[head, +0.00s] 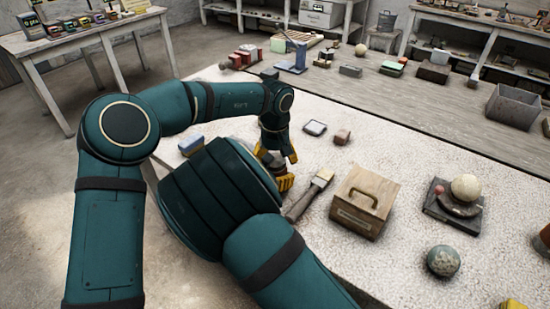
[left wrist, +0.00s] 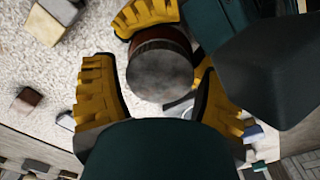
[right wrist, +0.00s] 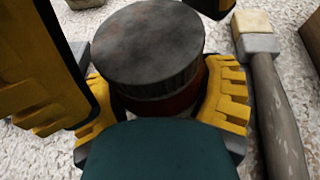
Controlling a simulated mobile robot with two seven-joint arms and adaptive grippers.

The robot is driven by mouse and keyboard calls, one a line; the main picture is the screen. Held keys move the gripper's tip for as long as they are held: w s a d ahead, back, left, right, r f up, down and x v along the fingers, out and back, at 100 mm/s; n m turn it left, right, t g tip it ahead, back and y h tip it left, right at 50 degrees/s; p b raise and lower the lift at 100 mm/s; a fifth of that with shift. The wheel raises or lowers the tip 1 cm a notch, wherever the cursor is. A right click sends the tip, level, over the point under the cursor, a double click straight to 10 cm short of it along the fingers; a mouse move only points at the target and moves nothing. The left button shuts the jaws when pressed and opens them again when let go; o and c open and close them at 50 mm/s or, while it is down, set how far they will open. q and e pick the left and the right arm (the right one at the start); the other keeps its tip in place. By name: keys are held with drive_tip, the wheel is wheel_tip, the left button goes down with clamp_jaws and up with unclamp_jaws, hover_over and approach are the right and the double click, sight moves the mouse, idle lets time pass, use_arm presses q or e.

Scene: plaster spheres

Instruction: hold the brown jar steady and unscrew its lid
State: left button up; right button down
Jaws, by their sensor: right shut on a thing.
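The brown jar stands upright with a dark grey, mottled lid (right wrist: 147,45) on it. Its red-brown body (right wrist: 172,104) shows below the lid in the right wrist view. My right gripper (right wrist: 160,90) is shut on the body, one yellow finger on each side. My left gripper (left wrist: 155,75) is open over the jar, its fingers spread to either side of the lid (left wrist: 160,70) with a gap at the left finger.
A brush (head: 311,194) lies close beside my right gripper. A wooden box with a handle (head: 362,200) stands to its right. A blue-topped block (head: 191,145) is to the left, and a small tray (head: 315,128) and a brown block (head: 342,137) lie behind.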

use_arm(q)
drive_tip(key=c, duration=0.8)
drive_tip(key=o, duration=1.3)
drive_tip(key=shift+r, duration=0.1)
drive_tip(key=shift+r, duration=2.2)
use_arm(e)
unclamp_jaws()
